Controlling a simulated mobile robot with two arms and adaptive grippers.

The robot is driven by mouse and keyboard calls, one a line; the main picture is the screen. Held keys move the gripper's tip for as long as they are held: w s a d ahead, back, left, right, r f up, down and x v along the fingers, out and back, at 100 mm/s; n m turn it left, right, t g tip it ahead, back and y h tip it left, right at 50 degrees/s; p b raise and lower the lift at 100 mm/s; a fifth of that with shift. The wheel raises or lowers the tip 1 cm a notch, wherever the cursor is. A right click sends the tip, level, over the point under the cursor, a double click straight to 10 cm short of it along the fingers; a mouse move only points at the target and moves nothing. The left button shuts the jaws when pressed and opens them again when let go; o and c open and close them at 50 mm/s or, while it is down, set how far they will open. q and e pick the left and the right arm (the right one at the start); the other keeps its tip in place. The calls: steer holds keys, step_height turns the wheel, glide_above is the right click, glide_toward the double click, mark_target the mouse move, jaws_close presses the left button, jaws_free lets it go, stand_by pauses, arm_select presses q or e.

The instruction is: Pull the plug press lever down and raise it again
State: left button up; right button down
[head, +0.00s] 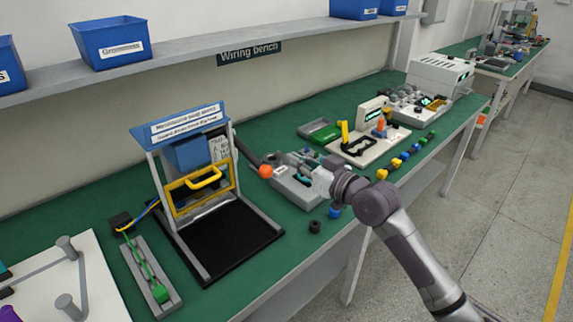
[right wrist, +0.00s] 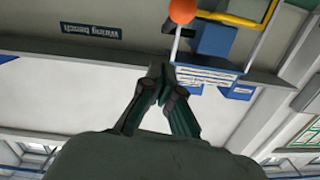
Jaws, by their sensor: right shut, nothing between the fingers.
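The lever shows as a dark bar (head: 248,154) with an orange ball knob (head: 265,171) at its lower right end. The knob also shows at the top of the right wrist view (right wrist: 183,10). My right gripper (head: 284,160) is just right of the knob. In the right wrist view its fingers (right wrist: 163,85) are together and empty, with a visible gap in the picture to the knob. My left gripper is not in view.
Coloured plugs (head: 397,163) and a white fixture (head: 352,150) lie to the right. A shelf (head: 200,50) runs above.

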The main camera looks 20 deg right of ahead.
steer(key=w+d+f+n+t+h+b, duration=0.3)
steer(key=d+f+n+t+h+b, duration=0.1)
steer(key=n+b, duration=0.3)
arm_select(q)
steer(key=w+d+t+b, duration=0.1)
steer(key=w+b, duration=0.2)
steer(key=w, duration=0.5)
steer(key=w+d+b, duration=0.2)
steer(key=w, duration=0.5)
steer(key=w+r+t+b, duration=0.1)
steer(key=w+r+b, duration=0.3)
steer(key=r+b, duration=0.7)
arm_select(e)
steer(key=n+t+y+p, duration=0.2)
steer(key=n+y, duration=0.5)
steer(key=n, duration=2.6)
glide_toward(260, 171)
steer(key=w+d+f, duration=0.1)
steer(key=w+f, duration=0.2)
steer(key=w, duration=0.1)
arm_select(q)
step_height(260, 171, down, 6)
steer(key=p, duration=0.3)
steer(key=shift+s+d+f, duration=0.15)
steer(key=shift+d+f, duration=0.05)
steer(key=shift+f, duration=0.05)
arm_select(e)
steer(key=x, duration=0.9)
steer(key=shift+w+a, duration=0.2)
steer(key=shift+w, duration=0.1)
